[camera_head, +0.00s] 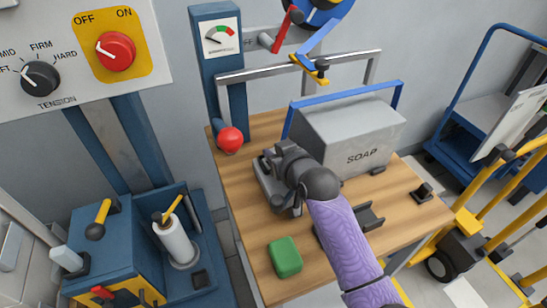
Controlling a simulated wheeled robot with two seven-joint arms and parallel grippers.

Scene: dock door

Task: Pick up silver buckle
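My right arm, in a purple sleeve, reaches in from the bottom right over the wooden table (245,222). My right gripper (272,182) is low over the left part of the table, left of the grey SOAP box. Grey metal parts show at and under the gripper; I cannot tell which of them, if any, belong to the silver buckle. The dark wrist hides part of this spot, and whether the fingers are open or shut is unclear. My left gripper is not in view.
A grey SOAP box (335,134) stands at the table's back. A green block (285,257) lies at the front left, and a red ball knob (230,139) is at the back left. A dark bracket (368,216) lies beside my forearm. A blue machine (100,250) stands left.

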